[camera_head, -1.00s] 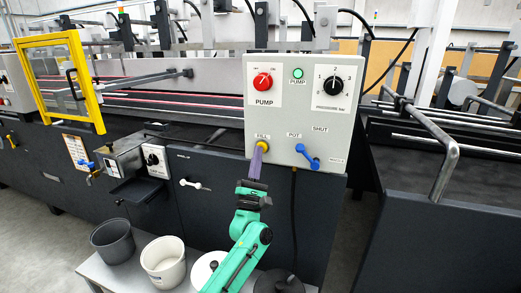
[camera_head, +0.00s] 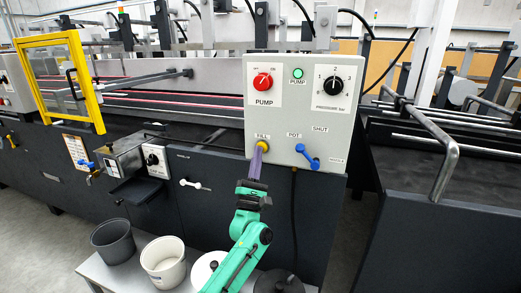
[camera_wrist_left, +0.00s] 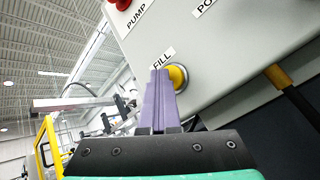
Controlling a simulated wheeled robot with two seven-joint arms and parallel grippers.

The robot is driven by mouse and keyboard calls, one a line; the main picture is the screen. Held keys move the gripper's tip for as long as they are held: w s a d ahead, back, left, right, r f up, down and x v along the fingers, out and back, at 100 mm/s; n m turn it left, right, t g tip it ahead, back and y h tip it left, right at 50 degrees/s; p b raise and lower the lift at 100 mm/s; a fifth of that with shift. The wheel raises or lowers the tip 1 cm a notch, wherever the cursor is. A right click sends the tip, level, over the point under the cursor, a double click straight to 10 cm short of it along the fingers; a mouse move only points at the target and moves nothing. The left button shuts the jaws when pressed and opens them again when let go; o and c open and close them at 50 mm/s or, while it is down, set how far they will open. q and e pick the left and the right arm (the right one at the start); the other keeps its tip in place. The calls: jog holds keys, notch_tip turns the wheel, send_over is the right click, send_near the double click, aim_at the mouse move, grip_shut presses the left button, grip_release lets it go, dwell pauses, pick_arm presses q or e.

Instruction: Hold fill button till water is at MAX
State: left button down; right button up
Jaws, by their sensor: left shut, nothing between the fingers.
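The yellow fill button (camera_head: 263,145) sits at the lower left of the grey control panel (camera_head: 300,120), under the label FILL. It also shows in the left wrist view (camera_wrist_left: 178,78), partly behind my fingertips. My left gripper (camera_head: 257,160) is shut and empty. Its purple fingers reach up to the button, and the tips appear to be at or against its face; whether the button is pressed in I cannot tell. No water level or MAX mark can be made out. My right gripper is not in view.
The panel also carries a red pump knob (camera_head: 262,82), a green pump lamp (camera_head: 298,73), a black pressure dial (camera_head: 335,85) and a blue lever (camera_head: 308,156). Below, a grey bucket (camera_head: 113,243) and a white bucket (camera_head: 163,262) stand on a low shelf beside my left arm.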

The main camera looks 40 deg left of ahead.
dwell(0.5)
pick_arm(q)
jog(key=shift+s+d+p, duration=0.3)
jog(key=shift+s+p, duration=0.15)
jog(key=shift+s, duration=0.4)
jog(key=s, duration=0.1)
jog(key=s+d+p, duration=0.1)
jog(key=s, duration=0.1)
jog(key=s+p, duration=0.1)
jog(key=shift+s+d, duration=0.3)
jog(key=shift+s, duration=0.05)
